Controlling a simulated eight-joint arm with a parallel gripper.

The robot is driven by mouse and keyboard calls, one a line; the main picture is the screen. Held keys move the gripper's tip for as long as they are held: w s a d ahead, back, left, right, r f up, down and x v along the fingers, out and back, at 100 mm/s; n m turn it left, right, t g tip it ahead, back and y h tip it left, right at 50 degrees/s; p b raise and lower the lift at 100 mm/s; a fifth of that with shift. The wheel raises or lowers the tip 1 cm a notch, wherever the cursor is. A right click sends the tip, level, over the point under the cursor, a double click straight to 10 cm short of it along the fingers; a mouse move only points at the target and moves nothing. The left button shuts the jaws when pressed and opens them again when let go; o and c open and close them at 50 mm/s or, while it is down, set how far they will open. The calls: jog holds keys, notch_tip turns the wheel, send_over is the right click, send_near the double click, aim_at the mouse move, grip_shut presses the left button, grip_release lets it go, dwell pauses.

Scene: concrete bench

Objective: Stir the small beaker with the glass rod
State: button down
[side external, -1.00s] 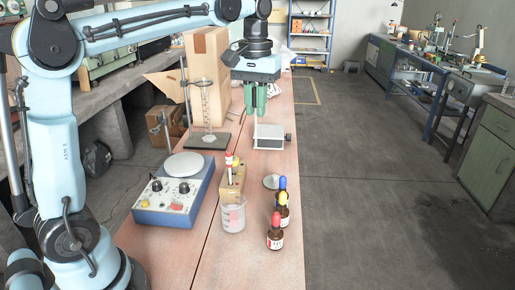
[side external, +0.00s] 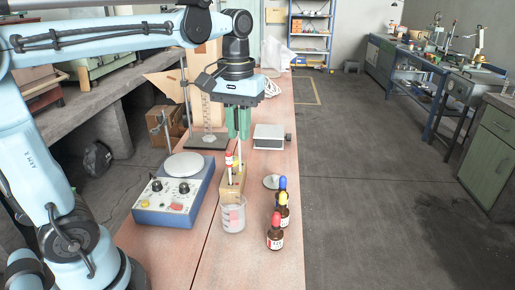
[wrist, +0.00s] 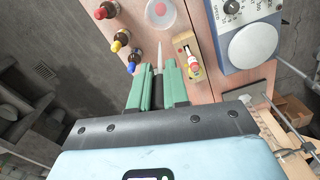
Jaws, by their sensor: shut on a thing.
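My gripper (side external: 238,136) is shut on the glass rod (side external: 239,152), a thin pale stick that points down from the fingertips. In the wrist view the rod (wrist: 160,55) sticks out beyond the green fingers (wrist: 158,90) toward the small beaker. The small beaker (side external: 233,217) is clear, with a pink-red patch, and stands upright on the bench in front of the wooden block. It also shows at the top of the wrist view (wrist: 161,13). The rod's tip looks above and behind the beaker, apart from it; the block's contents partly obscure the rod's lower end.
The wooden block (side external: 231,187) holds a red-capped item (side external: 228,157). Bottles with red (side external: 275,236), yellow (side external: 282,209) and blue (side external: 282,184) caps stand right of the beaker. A blue hotplate (side external: 174,195) is left.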

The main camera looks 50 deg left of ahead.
jog(key=s+d+f, duration=0.1)
jog(key=s+f, duration=0.1)
jog(key=s, duration=0.1)
send_over(233, 213)
jog(key=w+a, duration=0.2)
notch_tip(233, 213, down, 11)
jog(key=shift+s+a, duration=0.2)
dwell(0.8)
jog(key=shift+w+a, duration=0.1)
jog(key=shift+a, duration=0.05)
dwell(0.4)
